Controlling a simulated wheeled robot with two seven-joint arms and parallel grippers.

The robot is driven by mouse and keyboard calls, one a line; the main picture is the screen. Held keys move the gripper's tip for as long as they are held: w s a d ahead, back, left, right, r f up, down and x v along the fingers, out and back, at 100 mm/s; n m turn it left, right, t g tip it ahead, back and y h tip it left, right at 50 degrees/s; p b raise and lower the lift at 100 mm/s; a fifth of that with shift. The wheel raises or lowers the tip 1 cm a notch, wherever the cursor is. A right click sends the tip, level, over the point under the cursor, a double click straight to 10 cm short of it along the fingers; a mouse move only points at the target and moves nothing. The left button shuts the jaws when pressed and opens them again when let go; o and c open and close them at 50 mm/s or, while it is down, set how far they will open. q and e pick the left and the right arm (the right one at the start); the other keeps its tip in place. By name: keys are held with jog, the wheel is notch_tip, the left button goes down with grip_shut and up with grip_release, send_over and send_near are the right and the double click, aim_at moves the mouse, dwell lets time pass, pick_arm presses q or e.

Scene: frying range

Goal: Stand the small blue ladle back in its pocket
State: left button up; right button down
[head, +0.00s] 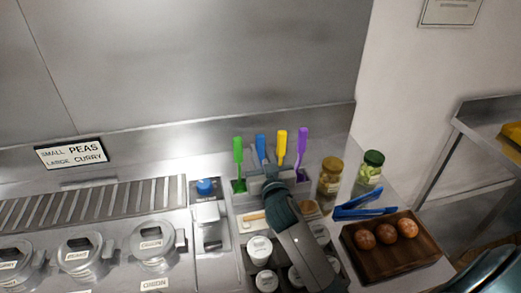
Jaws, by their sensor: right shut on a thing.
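The small blue ladle (260,146) shows as a blue handle standing up, slightly tilted, behind my right gripper. My right gripper (272,182) is shut on it at the grey utensil holder (240,198). The gripper and its arm hide the ladle's lower part and the pocket below, so I cannot tell whether it is seated. A green utensil (238,152), a yellow one (282,143) and a purple one (301,146) stand in the holder on either side. My left gripper is not in view.
Two jars (330,176) (371,166), blue tongs (362,206) and a wooden tray (385,262) with brown balls lie to the right. White-lidded pots (260,249) stand in front of the holder. A steel wall (200,60) rises behind. Lidded containers (152,243) are left.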

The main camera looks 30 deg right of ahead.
jog(key=shift+f, duration=0.15)
jog(key=c, duration=1.5)
grip_release()
jog(key=shift+c, duration=0.2)
jog(key=shift+r, duration=0.2)
jog(key=shift+s+a+f, duration=0.1)
jog(key=shift+s+a, duration=0.05)
jog(key=shift+s, duration=0.35)
jog(key=b+v, duration=0.3)
jog(key=v, duration=0.8)
jog(key=shift+b, duration=0.3)
